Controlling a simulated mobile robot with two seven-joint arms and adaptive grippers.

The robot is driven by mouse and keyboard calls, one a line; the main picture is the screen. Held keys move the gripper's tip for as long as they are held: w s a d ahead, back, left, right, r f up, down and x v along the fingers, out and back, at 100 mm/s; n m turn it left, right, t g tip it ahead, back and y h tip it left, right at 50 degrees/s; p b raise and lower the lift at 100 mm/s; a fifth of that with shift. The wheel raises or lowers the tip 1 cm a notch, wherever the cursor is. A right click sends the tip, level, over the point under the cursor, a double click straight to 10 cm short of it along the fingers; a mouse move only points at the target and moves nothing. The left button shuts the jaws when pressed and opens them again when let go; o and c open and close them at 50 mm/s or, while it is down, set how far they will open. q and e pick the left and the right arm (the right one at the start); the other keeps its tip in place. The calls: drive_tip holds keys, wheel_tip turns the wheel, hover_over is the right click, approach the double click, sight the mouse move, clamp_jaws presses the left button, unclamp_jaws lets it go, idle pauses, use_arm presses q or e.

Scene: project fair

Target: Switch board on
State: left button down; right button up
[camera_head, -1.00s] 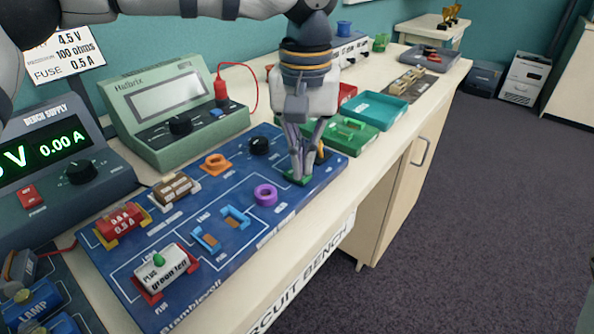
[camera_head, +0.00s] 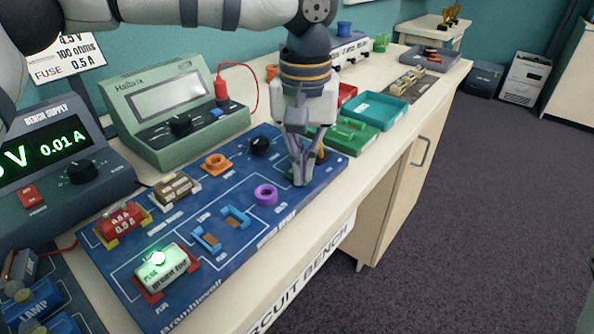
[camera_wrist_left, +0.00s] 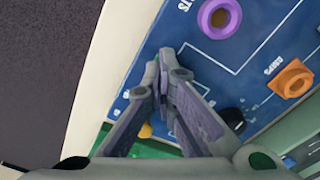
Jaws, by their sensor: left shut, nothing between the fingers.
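The blue circuit board (camera_head: 130,262) lies on the bench. My left gripper (camera_head: 303,182) is shut and empty, pointing down at the board's right end, where a bit of green shows beside the fingertips. The fingers hide most of that spot, so I cannot tell the switch's shape or whether they touch it. In the left wrist view the shut fingers (camera_wrist_left: 158,65) are over the blue board. The bench supply (camera_head: 62,150) reads 0.01 A. My right gripper is not in view.
A green meter (camera_head: 175,100) with a red lead stands behind the board. A purple ring (camera_head: 265,194), an orange ring (camera_head: 216,164) and a black knob (camera_head: 260,146) sit on the board near the gripper. A green tray (camera_head: 352,138) and a teal tray (camera_head: 380,110) lie to the right.

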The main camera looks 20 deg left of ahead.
use_arm(q)
drive_tip(key=shift+r+p, duration=0.7)
drive_tip(key=shift+r, duration=2.7)
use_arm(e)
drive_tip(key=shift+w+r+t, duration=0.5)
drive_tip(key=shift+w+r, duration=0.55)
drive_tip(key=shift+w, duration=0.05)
use_arm(q)
drive_tip(key=shift+f, duration=0.1)
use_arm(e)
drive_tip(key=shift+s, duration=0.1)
